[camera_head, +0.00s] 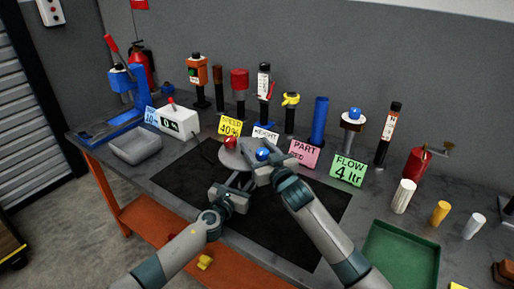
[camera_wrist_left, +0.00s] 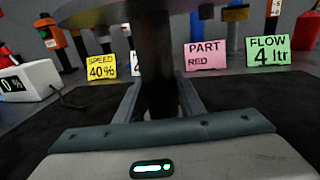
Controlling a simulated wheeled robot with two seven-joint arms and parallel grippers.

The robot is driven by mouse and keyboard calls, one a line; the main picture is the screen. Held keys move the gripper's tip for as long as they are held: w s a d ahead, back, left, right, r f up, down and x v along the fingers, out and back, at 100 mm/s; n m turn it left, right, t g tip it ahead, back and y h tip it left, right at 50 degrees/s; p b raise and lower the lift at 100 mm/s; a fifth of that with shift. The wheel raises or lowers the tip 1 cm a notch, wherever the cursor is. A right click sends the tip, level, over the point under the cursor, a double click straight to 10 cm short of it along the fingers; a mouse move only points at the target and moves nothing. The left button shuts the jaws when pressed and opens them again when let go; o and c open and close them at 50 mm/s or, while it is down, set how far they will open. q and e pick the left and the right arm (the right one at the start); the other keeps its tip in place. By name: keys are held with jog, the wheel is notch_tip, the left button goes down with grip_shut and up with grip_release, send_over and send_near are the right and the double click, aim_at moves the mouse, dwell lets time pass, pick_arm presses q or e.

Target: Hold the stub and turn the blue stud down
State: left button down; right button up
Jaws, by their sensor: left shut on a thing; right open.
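A round grey plate (camera_head: 232,158) stands over the dark mat, with a red stud (camera_head: 230,142) on its far side and the blue stud (camera_head: 262,155) on its right. My left gripper (camera_head: 242,178) is low at the near side of the plate. In the left wrist view its two fingers are shut on a dark upright stub (camera_wrist_left: 155,65) under the plate's dark underside (camera_wrist_left: 130,12). My right gripper (camera_head: 258,151) is open at the blue stud, which shows beside its fingers. Whether the fingers touch the stud cannot be told.
Cards stand behind the plate: yellow (camera_head: 229,126), pink (camera_head: 304,154) and green (camera_head: 348,171). Several tools line the wall. A white box (camera_head: 178,122) and grey tray (camera_head: 137,146) are left; a green tray (camera_head: 400,255) is front right. The dark mat (camera_head: 185,180) is clear at left.

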jog(key=c, duration=1)
jog(key=shift+c, duration=0.2)
